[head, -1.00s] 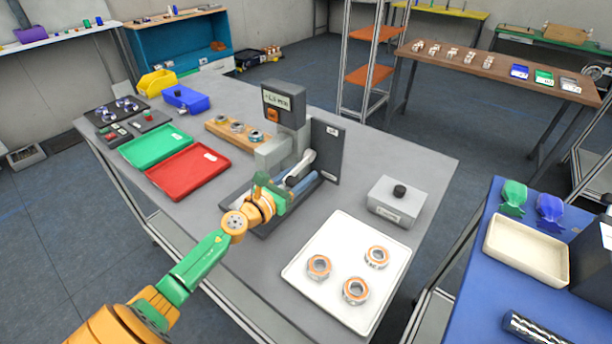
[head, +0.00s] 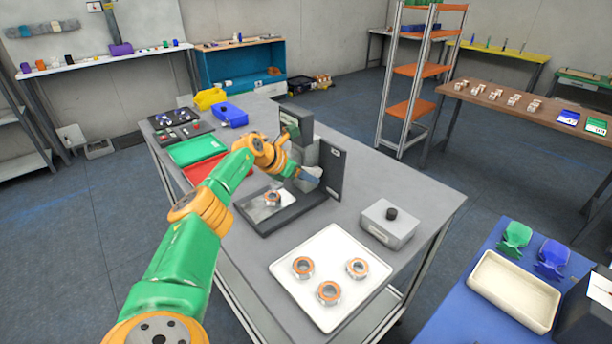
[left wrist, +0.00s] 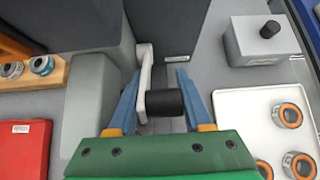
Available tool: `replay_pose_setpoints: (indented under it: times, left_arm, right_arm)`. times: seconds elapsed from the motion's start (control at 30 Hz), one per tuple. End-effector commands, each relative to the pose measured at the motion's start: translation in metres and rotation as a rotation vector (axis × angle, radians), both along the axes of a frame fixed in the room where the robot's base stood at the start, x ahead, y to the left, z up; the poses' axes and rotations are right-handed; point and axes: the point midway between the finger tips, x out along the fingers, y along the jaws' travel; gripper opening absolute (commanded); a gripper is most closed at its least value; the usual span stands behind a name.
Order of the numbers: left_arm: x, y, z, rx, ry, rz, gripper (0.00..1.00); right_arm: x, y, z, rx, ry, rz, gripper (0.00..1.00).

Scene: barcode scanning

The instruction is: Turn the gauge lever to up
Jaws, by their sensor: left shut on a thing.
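The grey gauge (head: 298,116) stands on the table with a dark plate at its right and a dark base. Its lever (left wrist: 145,66) shows in the left wrist view as a light arm ending in a black handle (left wrist: 165,102). My left gripper (left wrist: 160,106) is shut on that handle, with one blue finger on each side. In the head view my left gripper (head: 310,174) is at the gauge's column, and my wrist hides part of the gauge and most of the lever. A metal ring (head: 272,199) lies on the gauge base. My right gripper is in neither view.
A white tray (head: 322,324) with 3 orange-faced rings lies in front of the gauge. A grey box with a black knob (head: 388,222) stands to the right. A green tray (head: 196,150) and red tray (head: 204,174) lie left. The table's front left is clear.

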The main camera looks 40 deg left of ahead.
Motion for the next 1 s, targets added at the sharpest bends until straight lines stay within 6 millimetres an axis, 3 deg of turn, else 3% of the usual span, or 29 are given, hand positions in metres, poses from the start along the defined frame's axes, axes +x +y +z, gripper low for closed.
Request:
replay_pose_setpoints:
  times: [0.63,0.67,0.73,1.0]
  left_arm:
    - [0.0041,-0.0024,0.0076,0.0,0.035,-0.005,0.0]
    - [0.0041,-0.0024,0.0076,0.0,0.035,-0.005,0.53]
    - [0.0039,-0.0023,0.0074,0.0,0.036,-0.005,0.7]
    - [0.0026,-0.0012,0.0054,0.003,0.042,-0.002,0.7]
  right_arm:
    - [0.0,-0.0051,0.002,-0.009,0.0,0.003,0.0]
    - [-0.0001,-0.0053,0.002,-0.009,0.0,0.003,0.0]
    - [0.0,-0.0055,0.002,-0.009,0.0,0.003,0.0]
    - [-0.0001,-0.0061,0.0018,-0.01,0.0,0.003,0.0]
